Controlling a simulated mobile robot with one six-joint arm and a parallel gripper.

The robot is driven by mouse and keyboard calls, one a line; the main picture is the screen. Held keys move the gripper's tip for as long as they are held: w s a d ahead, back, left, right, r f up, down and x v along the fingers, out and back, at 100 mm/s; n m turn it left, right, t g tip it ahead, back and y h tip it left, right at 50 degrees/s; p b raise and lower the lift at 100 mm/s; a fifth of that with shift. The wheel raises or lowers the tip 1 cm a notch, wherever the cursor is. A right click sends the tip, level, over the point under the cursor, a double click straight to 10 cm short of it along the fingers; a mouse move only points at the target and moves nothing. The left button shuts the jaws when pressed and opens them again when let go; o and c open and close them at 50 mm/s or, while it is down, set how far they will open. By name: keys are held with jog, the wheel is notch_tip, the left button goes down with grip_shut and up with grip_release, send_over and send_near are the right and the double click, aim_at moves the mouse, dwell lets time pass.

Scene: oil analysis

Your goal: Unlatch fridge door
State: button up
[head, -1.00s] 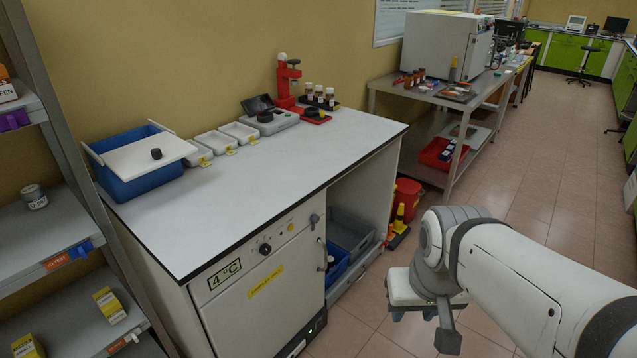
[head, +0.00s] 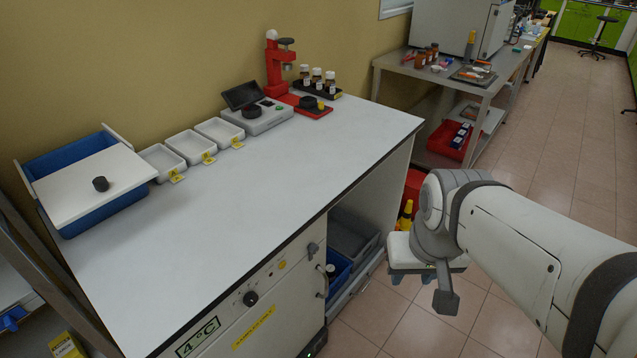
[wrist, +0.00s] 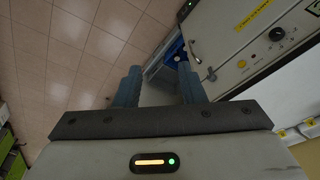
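The fridge (head: 285,310) is a white under-bench cabinet with a 4°C label, a dial and a yellow strip. Its door looks closed. A small grey latch (head: 313,250) sits at the door's upper right edge, with a dark handle (head: 322,283) below it. My gripper (head: 413,278) is to the right of the fridge, apart from it, fingers pointing down. In the wrist view, the two blue fingers of my gripper (wrist: 160,85) are apart with nothing between them.
The white bench top (head: 250,200) above the fridge holds a blue bin (head: 65,218), trays and a red stand (head: 275,65). An open bay with a blue crate (head: 338,268) is right of the fridge. Tiled floor (head: 505,220) is free at right.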

jog(key=shift+o, duration=1)
jog(key=shift+w+d+f, duration=0.1)
jog(key=shift+w+d, duration=0.1)
jog(key=shift+d, duration=0.05)
jog(key=shift+o, duration=0.3)
jog(key=w+d+f+m+t+h+b, duration=0.1)
jog(key=w+d+f+t+b, duration=0.2)
jog(key=w+f+b, duration=0.3)
jog(key=w+d+f, duration=0.1)
jog(key=w+f, duration=0.1)
jog(key=w, duration=0.3)
jog(key=shift+t+h+b, duration=0.3)
jog(key=shift+t, duration=0.1)
jog(key=w+a+f+t+y+b, duration=0.15)
jog(key=w+f+t+b, duration=0.25)
jog(key=w+f+b, duration=0.45)
jog(key=n+y+b, duration=0.2)
jog(key=y+b, duration=0.6)
jog(key=y, duration=0.7)
send_near(317, 250)
jog(key=b+x, duration=0.1)
jog(key=x, duration=0.7)
jog(key=shift+a, duration=0.25)
jog(key=shift+c, duration=0.3)
jog(key=c, duration=0.9)
